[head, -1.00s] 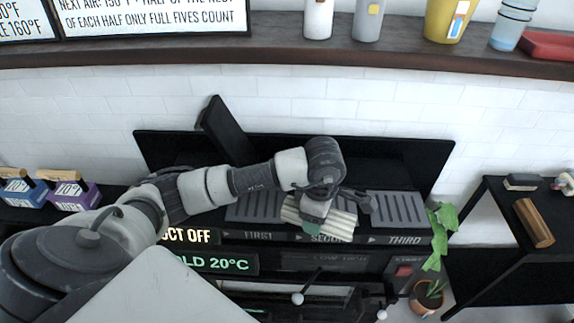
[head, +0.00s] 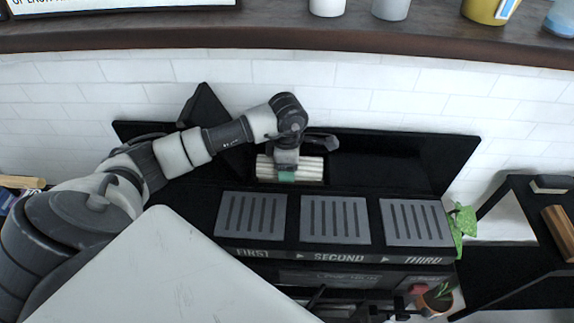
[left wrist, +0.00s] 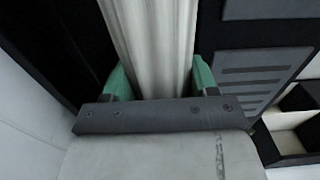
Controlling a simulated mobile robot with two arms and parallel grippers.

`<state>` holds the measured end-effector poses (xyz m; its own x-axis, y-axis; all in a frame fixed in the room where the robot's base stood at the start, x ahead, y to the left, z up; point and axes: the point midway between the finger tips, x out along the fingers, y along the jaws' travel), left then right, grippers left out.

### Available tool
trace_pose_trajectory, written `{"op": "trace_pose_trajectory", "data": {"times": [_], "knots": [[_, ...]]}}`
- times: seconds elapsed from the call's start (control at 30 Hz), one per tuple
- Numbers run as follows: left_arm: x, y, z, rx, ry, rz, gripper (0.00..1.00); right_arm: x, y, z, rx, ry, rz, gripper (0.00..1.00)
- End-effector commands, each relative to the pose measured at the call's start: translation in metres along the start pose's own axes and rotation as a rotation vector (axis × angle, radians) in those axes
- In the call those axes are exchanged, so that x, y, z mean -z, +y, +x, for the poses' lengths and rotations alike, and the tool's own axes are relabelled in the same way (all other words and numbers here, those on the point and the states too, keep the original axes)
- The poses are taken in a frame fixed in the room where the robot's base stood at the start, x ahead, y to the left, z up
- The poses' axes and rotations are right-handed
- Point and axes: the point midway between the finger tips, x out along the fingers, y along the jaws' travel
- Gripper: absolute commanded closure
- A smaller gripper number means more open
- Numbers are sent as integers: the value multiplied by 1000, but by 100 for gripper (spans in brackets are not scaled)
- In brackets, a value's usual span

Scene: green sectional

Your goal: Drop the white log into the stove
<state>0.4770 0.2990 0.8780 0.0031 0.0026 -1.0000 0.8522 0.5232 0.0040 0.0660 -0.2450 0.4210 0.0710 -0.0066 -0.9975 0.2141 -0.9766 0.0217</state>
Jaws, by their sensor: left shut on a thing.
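The white log (head: 309,170) is ribbed and pale, and lies level in my left gripper (head: 287,176). It hangs at the back of the black stove (head: 205,205), behind the grey slotted plates and in front of the black back panel. In the left wrist view the log (left wrist: 152,45) runs away between the two green fingertips (left wrist: 160,80), which close on it from both sides. A dark recess shows around the log in the head view; how high the log is above it I cannot tell. My right gripper is not in view.
Three grey slotted plates, FIRST (head: 251,215), SECOND (head: 336,220) and THIRD (head: 416,222), lie along the stove front. A black flap (head: 207,118) stands tilted behind my arm. A shelf (head: 300,38) with cups runs above. A plant (head: 462,225) and a black side table (head: 515,235) are at right.

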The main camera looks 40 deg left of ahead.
Motion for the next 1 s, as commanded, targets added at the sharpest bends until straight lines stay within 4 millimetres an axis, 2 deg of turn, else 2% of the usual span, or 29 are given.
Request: {"op": "trace_pose_trajectory", "data": {"times": [0.13,0.4,0.5,0.7,1.0], "knots": [[-1,19,8,-3,-3,-2,75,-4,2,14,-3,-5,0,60],[-1,50,18,-3,-2,-2,75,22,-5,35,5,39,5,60],[-1,61,21,-2,-2,-1,75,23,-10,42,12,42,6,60],[0,59,44,-1,-1,1,75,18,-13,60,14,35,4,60],[0,59,58,-1,-1,1,75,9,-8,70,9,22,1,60]]}}
